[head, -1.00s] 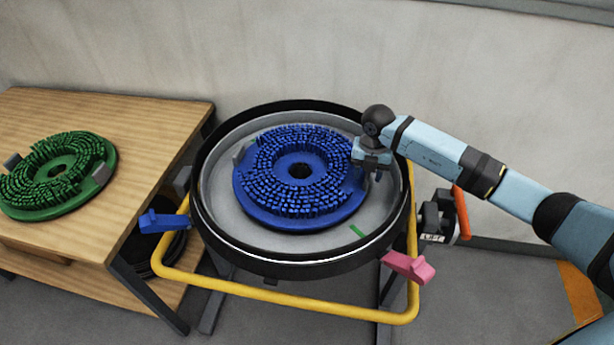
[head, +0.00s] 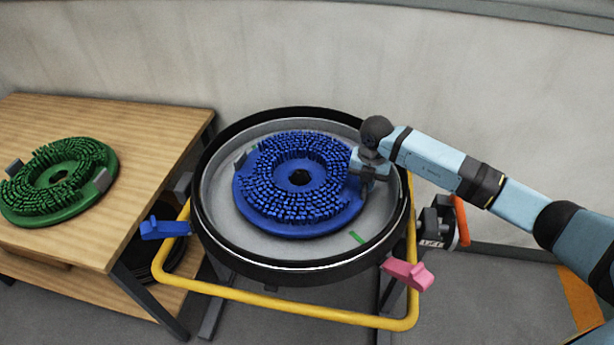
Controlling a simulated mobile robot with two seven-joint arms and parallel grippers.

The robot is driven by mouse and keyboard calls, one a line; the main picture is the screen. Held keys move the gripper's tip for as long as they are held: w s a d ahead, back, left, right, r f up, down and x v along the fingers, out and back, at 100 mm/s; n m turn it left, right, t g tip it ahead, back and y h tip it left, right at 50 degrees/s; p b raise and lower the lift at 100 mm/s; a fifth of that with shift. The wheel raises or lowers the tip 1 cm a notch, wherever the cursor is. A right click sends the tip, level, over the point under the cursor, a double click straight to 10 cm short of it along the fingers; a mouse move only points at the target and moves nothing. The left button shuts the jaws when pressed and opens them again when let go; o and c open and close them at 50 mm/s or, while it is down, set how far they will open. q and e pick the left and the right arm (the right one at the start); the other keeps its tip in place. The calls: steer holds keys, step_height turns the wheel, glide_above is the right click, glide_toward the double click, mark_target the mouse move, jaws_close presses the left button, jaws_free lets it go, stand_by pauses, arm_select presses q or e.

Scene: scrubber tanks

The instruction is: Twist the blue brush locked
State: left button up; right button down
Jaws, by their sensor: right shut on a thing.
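The blue brush (head: 282,220) is a round disc with rings of blue bristles and a dark centre hole. It lies bristles up inside the round grey tank (head: 222,212) with a black rim. A grey tab (head: 240,160) shows at its upper left edge. My right gripper (head: 366,184) is at the brush's right edge, inside the rim, shut on what looks like a grip tab there; the gripper hides that tab. A green mark (head: 357,238) shows on the tank floor at the lower right. My left gripper is not in view.
A wooden table (head: 150,150) at left holds a green brush (head: 60,208) with grey tabs. A yellow tube frame (head: 290,304) surrounds the tank's front, with a blue lever (head: 165,228) left and a pink lever (head: 408,273) right. A wall stands behind.

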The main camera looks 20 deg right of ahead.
mark_target(364, 191)
steer(key=shift+s+a+m+p, duration=0.45)
steer(key=shift+s+m+p, duration=0.05)
steer(key=shift+s+p, duration=0.1)
steer(key=shift+s, duration=0.1)
steer(key=shift+a, duration=0.1)
steer(key=shift+s+a+m+p, duration=0.45)
steer(key=shift+s+m+p, duration=0.05)
steer(key=shift+p, duration=0.1)
steer(key=shift+s+a+m+p, duration=0.5)
steer(key=shift+a, duration=0.05)
steer(key=shift+a, duration=0.1)
